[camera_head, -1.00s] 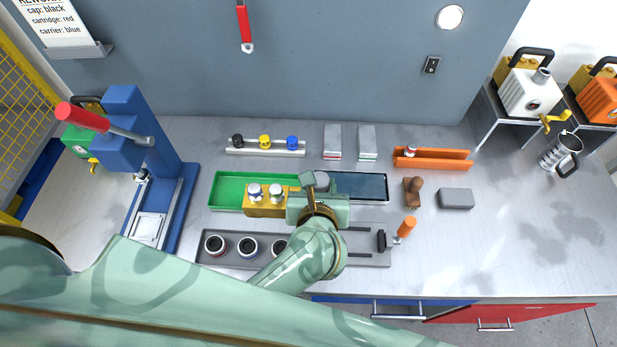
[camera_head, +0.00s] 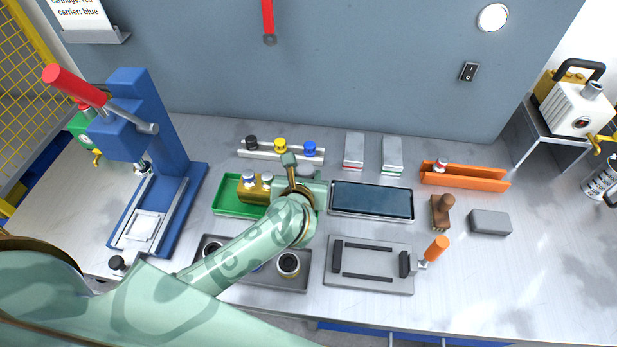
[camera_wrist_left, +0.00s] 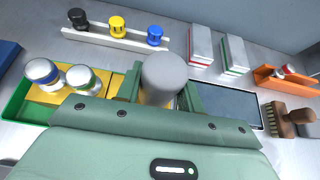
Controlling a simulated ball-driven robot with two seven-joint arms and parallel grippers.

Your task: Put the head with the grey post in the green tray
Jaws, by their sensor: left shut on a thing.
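The head is a gold block (camera_head: 254,195) with two white, banded round caps on top and a grey post (camera_wrist_left: 165,72). My left gripper (camera_head: 305,183) is shut on the grey post, at the block's right end. The block is upright over the right part of the green tray (camera_head: 230,210); I cannot tell whether it touches the tray floor. In the left wrist view, green shows along the block's left side (camera_wrist_left: 14,108). My forearm and hand hide the tray's right end. My right gripper is not in view.
A rail with black, yellow and blue caps (camera_head: 281,153) stands behind the tray. A dark flat panel (camera_head: 372,199) lies to its right. A grey cup holder (camera_head: 288,280) and a clamp fixture (camera_head: 370,262) are in front. A blue press (camera_head: 145,150) stands left.

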